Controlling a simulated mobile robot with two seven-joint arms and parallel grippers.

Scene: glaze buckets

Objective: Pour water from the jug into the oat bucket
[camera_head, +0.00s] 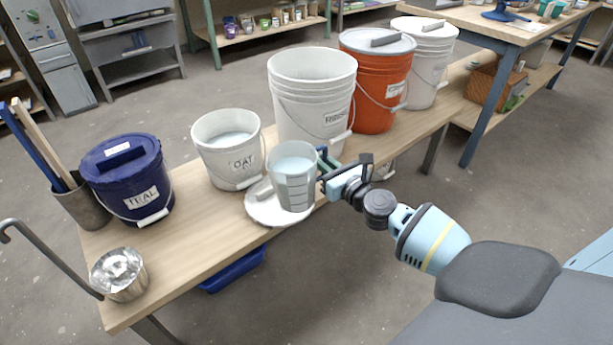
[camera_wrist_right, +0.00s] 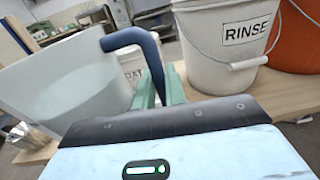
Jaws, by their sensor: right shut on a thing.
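The clear grey jug (camera_head: 296,188) holds pale water and looks about upright, over or on a white round lid (camera_head: 265,212); I cannot tell if they touch. My right gripper (camera_head: 326,178) is shut on the jug's dark blue handle (camera_wrist_right: 132,38). Its green fingers (camera_wrist_right: 160,95) show in the right wrist view, with the jug (camera_wrist_right: 50,85) at left. The white bucket labelled OAT (camera_head: 243,163) stands open just left of the jug, with pale content inside. It is mostly hidden behind the jug in the wrist view. My left gripper is not in view.
The open RINSE bucket (camera_head: 312,92) stands close behind the jug. Lidded orange (camera_head: 376,85) and white (camera_head: 428,60) buckets stand beyond. A lidded TEAL bucket (camera_head: 128,178), a tool holder (camera_head: 82,208) and a metal can (camera_head: 119,275) are at left. The bench front is clear.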

